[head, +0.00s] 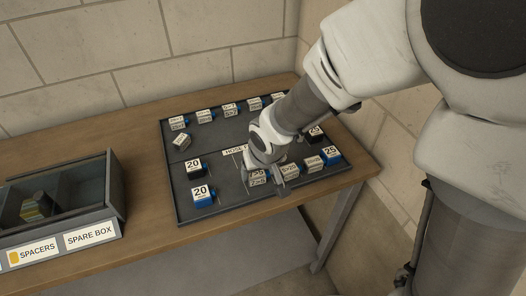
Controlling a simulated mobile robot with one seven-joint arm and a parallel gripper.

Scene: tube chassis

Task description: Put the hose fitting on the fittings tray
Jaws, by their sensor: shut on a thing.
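The fittings tray (222,166) is a wide dark tray with a low rim, lying on the wooden table. Several small labelled blocks stand on it, in a back row and a front row. A white strip starting with "HOSE" (235,152) lies in its middle, partly covered by my wrist. My gripper (277,184) is low over the tray's front part, shut at a small grey block with a white label (257,178). My gripper hides part of this block. I cannot tell whether it is the hose fitting or whether it touches the tray.
Blue-based "20" blocks (203,195) stand left of my gripper, and other blocks (313,163) crowd its right. An open-topped box with "SPACERS" and "SPARE BOX" labels (90,236) stands at the left. Stone walls close the back and right.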

